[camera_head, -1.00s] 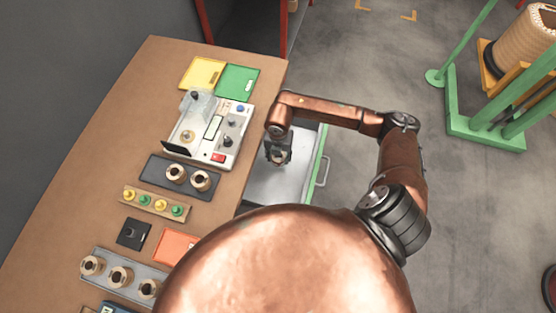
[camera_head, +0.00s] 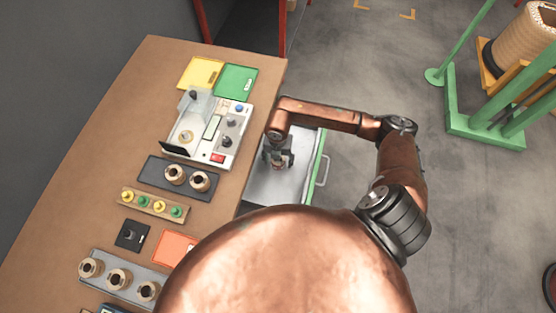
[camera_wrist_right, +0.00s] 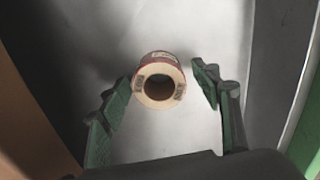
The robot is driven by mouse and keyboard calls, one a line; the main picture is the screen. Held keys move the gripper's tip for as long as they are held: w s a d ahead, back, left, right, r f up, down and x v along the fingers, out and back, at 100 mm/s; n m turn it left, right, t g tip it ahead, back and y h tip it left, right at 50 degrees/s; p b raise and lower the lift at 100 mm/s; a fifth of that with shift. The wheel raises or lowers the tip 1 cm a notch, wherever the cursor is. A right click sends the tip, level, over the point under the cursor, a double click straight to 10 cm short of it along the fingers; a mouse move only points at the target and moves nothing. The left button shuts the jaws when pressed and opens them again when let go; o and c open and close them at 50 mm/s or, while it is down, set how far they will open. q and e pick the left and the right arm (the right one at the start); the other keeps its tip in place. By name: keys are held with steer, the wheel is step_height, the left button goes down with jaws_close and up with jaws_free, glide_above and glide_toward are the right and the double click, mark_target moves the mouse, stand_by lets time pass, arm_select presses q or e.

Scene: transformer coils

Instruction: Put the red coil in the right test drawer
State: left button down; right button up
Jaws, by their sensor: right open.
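The red coil (camera_wrist_right: 158,68), a pale ring with a red band behind its face, stands on the grey floor of the open drawer (camera_head: 262,190) at the table's right side. My right gripper (camera_head: 279,162) is down inside this drawer. In the right wrist view my right gripper (camera_wrist_right: 164,88) is open, with a green-padded finger on each side of the coil and gaps between them. In the head view the gripper partly hides the coil. My left gripper is not in view.
The drawer's green front with its handle (camera_head: 322,170) is on the right. The tester (camera_head: 212,130), a dark tray with two coils (camera_head: 152,180) and a grey tray with several coils (camera_head: 104,262) are on the table. Green rails (camera_head: 484,132) stand farther right.

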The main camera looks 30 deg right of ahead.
step_height(320, 180, up, 12)
steer(key=p, duration=0.2)
steer(key=shift+r, duration=0.15)
steer(key=shift+s, duration=0.1)
stand_by(0.4)
